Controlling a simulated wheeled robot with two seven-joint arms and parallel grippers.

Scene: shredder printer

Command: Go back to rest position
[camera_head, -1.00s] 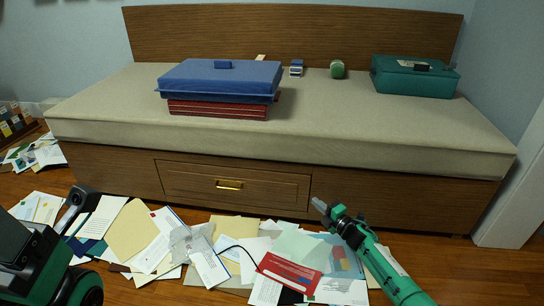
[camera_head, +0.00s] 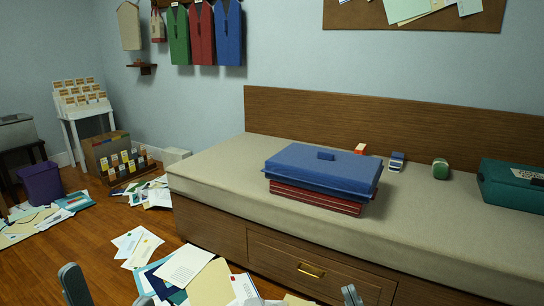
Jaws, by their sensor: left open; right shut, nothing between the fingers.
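My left gripper (camera_head: 107,286) is at the bottom left edge of the view, with its two grey fingertips apart and nothing between them. My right gripper (camera_head: 351,294) shows only as a small grey tip at the bottom edge, in front of the bed's drawer. It is shut and empty. The rest of both arms is out of view below.
A low bed (camera_head: 226,162) with a drawer (camera_head: 301,268) fills the right. A blue box (camera_head: 322,168) on red folders (camera_head: 314,198) and a teal case (camera_head: 512,184) lie on it. Papers (camera_head: 186,264) litter the floor. A purple bin (camera_head: 42,184) stands far left.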

